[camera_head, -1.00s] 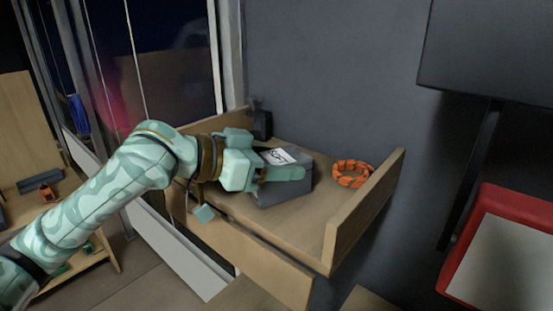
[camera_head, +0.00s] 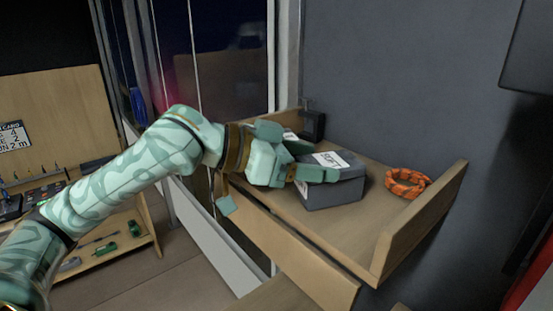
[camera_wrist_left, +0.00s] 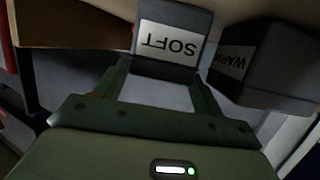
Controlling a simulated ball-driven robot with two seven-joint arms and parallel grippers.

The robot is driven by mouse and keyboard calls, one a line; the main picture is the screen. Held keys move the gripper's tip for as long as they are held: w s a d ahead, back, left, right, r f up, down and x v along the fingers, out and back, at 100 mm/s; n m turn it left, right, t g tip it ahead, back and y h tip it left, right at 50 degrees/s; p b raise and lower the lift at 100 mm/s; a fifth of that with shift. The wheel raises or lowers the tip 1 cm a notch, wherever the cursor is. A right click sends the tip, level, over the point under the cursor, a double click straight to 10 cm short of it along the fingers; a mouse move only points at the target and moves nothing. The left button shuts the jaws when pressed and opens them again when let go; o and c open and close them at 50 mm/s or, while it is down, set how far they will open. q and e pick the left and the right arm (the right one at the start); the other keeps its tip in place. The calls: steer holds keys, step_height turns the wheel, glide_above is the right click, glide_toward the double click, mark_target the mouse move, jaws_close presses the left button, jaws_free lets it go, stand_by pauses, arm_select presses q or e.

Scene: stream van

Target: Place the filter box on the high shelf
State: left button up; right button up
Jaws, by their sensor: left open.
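A grey box (camera_head: 340,191) with a white label stands on a wooden shelf (camera_head: 345,232) against the wall. In the left wrist view the label of this box (camera_wrist_left: 172,38) reads SOFT, upside down. My left gripper (camera_head: 320,162) is open at the left side of the box, one finger along its near side, and partly hides it. In the wrist view the box lies ahead between the finger ends; contact is unclear. A second grey box (camera_wrist_left: 266,68) with a partly hidden label like WARM is beside it. My right gripper is out of view.
An orange braided ring (camera_head: 407,183) lies right of the box, near the shelf's raised wooden end. A small black object (camera_head: 313,125) is at the back left corner. A tool bench (camera_head: 60,130) stands at the left. A dark panel hangs at upper right.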

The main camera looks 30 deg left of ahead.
arm_select(q)
steer(key=b+v, duration=0.4)
steer(key=v, duration=0.4)
steer(key=shift+a, duration=0.1)
